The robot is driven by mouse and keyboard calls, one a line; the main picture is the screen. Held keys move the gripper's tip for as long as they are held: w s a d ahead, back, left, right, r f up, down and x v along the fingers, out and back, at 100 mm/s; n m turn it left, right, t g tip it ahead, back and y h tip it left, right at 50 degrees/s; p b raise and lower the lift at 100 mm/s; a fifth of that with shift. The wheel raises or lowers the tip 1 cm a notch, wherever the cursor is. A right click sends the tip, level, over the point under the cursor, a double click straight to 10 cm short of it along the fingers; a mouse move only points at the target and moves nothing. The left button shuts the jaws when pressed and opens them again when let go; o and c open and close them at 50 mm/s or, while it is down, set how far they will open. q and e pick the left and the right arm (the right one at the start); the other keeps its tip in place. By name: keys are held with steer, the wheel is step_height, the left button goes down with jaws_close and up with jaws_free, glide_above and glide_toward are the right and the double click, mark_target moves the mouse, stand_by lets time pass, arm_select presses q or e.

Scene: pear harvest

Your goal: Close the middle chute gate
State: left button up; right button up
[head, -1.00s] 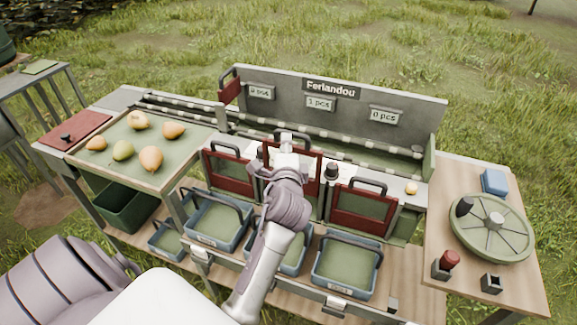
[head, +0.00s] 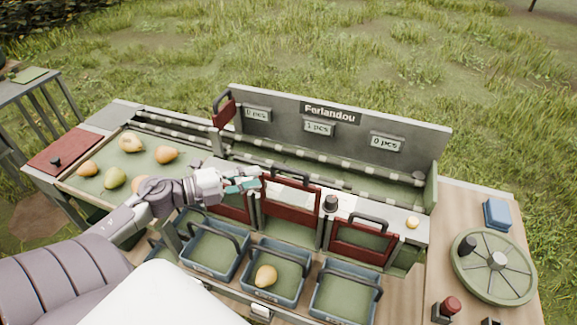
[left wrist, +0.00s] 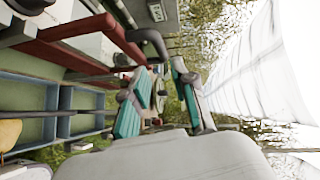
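The middle chute gate (head: 291,207) is a red frame with a dark handle on top. It stands higher than the red left gate (head: 236,208) and right gate (head: 362,246). My left gripper (head: 245,185) is at the middle gate's left edge, beside its handle and above the left gate, which it partly covers. In the left wrist view the teal fingers (left wrist: 160,102) are apart with nothing between them. A red gate bar (left wrist: 70,28) and a dark handle (left wrist: 150,42) are just beyond them; I cannot tell which gate. My right gripper is not in view.
Blue crates stand below the gates; the middle crate (head: 245,284) holds a yellow pear (head: 265,276). A dark knob (head: 330,203) stands between the middle and right gates. Several pears lie on the left tray (head: 100,193). A round green wheel (head: 515,280) is at right.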

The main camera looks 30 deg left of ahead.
mark_target(285, 170)
arm_select(q)
steer(key=p+x, duration=0.2)
steer(key=x, duration=0.7)
steer(key=shift+w, duration=0.2)
steer(key=shift+w+d+f, duration=0.1)
steer(key=shift+w+d, duration=0.15)
steer(key=shift+w, duration=0.05)
jaws_close()
steer(key=shift+f, duration=0.1)
